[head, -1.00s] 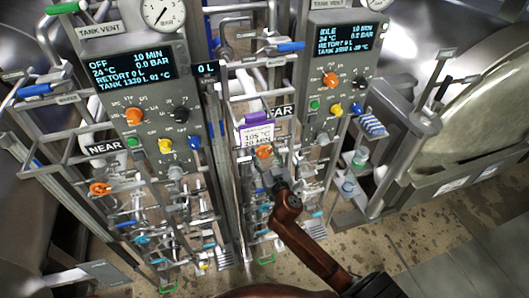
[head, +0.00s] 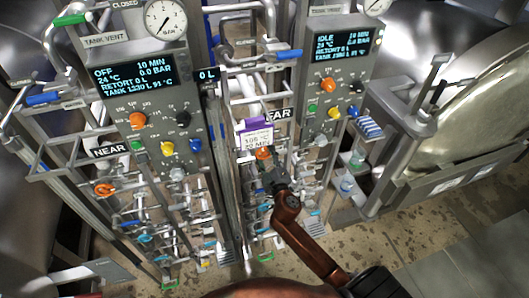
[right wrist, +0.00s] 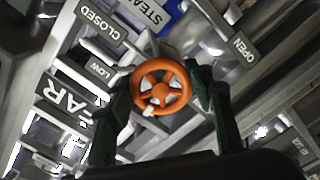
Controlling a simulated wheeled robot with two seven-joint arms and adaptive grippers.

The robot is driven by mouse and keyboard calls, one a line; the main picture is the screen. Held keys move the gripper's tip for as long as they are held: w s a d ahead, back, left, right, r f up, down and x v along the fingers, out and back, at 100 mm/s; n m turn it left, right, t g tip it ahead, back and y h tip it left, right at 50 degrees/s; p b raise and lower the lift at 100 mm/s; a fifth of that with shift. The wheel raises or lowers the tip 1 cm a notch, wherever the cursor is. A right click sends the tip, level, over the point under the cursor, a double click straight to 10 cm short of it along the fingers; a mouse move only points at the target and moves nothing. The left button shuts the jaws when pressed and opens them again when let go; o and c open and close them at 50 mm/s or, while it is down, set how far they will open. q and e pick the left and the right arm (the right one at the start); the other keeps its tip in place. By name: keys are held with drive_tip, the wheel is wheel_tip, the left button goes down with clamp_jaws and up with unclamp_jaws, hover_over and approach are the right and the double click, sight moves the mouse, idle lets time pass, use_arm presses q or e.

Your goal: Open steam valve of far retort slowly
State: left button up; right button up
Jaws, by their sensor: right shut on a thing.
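The orange steam valve handwheel (head: 263,153) of the far retort is below the FAR sign (head: 279,115) in the head view. In the right wrist view the orange wheel (right wrist: 161,70) sits between my two dark fingers, under a blue STEAM label (right wrist: 150,15). CLOSED (right wrist: 100,25) and LOW (right wrist: 99,69) labels lie to its left, OPEN (right wrist: 243,48) to its upper right. A small white mark (right wrist: 149,112) is on the wheel's lower left. My right gripper (right wrist: 162,90) is shut on this wheel. My left gripper is not in view.
The far panel's screen (head: 342,42) reads IDLE; the near panel's screen (head: 134,77) reads OFF. Another orange wheel (head: 104,190) is near the NEAR sign (head: 110,151). Pipes and small valves crowd below. Open floor (head: 400,240) lies at the right.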

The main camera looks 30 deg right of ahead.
drive_tip(key=n+p, duration=0.1)
drive_tip(key=n, duration=0.3)
drive_tip(key=shift+r+n, duration=0.1)
drive_tip(key=shift+n, duration=0.3)
drive_tip(key=n+p, duration=0.1)
drive_tip(key=n, duration=0.2)
drive_tip(key=shift+n+p, duration=0.3)
drive_tip(key=shift+p, duration=0.1)
drive_tip(key=n+p, duration=0.1)
drive_tip(key=n, duration=0.3)
drive_tip(key=shift+r+p, duration=0.1)
drive_tip(key=shift+p, duration=0.2)
drive_tip(key=shift+n+p, duration=0.6)
drive_tip(key=shift+n, duration=1)
drive_tip(key=o, duration=1.2)
drive_tip(key=shift+c, duration=0.2)
drive_tip(key=shift+s, duration=0.15)
drive_tip(key=v, duration=1.1)
drive_tip(key=shift+s, duration=0.35)
drive_tip(key=shift+a, duration=0.1)
